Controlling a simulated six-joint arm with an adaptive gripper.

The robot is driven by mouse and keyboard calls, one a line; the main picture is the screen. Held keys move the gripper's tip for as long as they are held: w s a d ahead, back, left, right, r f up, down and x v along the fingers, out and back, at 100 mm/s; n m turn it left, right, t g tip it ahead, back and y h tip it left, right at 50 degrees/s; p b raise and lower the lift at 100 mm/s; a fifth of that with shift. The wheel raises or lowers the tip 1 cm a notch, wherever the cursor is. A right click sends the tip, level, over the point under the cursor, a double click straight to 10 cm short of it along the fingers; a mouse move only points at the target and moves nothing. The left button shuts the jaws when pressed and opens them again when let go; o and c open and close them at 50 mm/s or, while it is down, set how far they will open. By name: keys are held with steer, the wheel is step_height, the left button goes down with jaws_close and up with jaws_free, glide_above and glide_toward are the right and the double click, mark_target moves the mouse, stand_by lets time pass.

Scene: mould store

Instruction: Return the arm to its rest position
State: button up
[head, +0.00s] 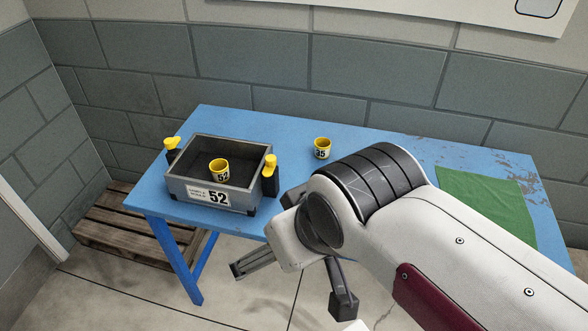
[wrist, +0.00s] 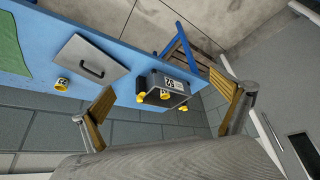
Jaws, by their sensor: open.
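My gripper (head: 290,287) is in front of the blue table's near edge, low and pointing down past it in the head view. Its two fingers are wide apart with nothing between them. The wrist view also shows my gripper (wrist: 162,98) open, with the fingers at left and right. My white arm comes in from the lower right of the head view and covers part of the table.
On the blue table (head: 250,122) stand an open grey box (head: 182,190) marked 52, holding a yellow cup (head: 219,168), another yellow cup (head: 322,148) and a green cloth (head: 485,205). A handled grey lid (wrist: 82,52) lies there. A pallet (head: 120,235) is at left.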

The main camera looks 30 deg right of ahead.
steer(key=w+d+m, duration=0.3)
steer(key=d+m, duration=1)
steer(key=w+d+r+m+g+h, duration=0.1)
steer(key=w+d+m, duration=0.3)
steer(key=d+m, duration=0.9)
steer(key=shift+w+d+r+m, duration=0.2)
steer(key=shift+d+r+m, duration=0.1)
steer(key=shift+d, duration=0.35)
steer(key=shift+f, duration=0.15)
steer(key=x, duration=0.9)
steer(key=shift+f, duration=0.35)
steer(key=shift+d+r, duration=0.1)
steer(key=shift+r, duration=0.05)
stand_by(0.4)
